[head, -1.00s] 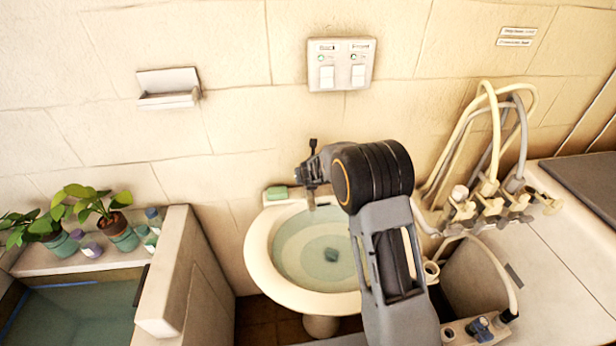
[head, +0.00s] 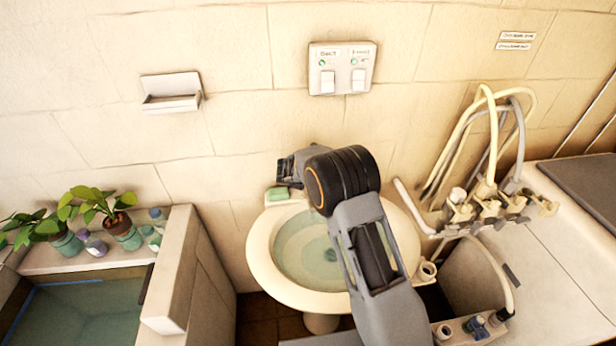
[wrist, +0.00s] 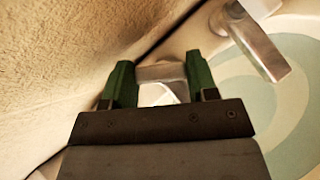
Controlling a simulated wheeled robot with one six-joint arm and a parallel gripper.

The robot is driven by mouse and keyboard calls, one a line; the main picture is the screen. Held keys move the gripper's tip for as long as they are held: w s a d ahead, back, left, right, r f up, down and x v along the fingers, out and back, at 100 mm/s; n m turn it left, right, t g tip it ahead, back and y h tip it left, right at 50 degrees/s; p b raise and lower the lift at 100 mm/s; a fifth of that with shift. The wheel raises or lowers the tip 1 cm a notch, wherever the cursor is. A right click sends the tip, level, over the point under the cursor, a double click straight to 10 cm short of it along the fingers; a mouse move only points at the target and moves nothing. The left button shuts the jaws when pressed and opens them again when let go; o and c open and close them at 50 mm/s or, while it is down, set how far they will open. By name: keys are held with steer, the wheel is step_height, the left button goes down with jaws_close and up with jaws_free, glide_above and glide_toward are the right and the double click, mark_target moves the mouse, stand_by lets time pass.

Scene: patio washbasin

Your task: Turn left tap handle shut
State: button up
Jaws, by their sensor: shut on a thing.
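My gripper (wrist: 160,78) has its two green fingertips on either side of a pale metal tap handle (wrist: 164,71) in the wrist view, and is shut on it. The handle lies close to the wall, left of the metal spout (wrist: 258,48). In the head view my gripper (head: 286,167) is at the back of the white washbasin (head: 258,262), near the wall. My own arm hides the handle and spout there, so the handle's exact angle cannot be told.
A green soap-like block (head: 277,193) sits on the basin's back left rim, just below my gripper. A switch panel (head: 342,68) and a wall tray (head: 171,92) are above. Potted plants (head: 122,230) stand left; hoses and valves (head: 487,205) stand right.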

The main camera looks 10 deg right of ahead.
steer(key=shift+m+h, duration=0.3)
steer(key=shift+m, duration=0.1)
steer(key=o, duration=0.9)
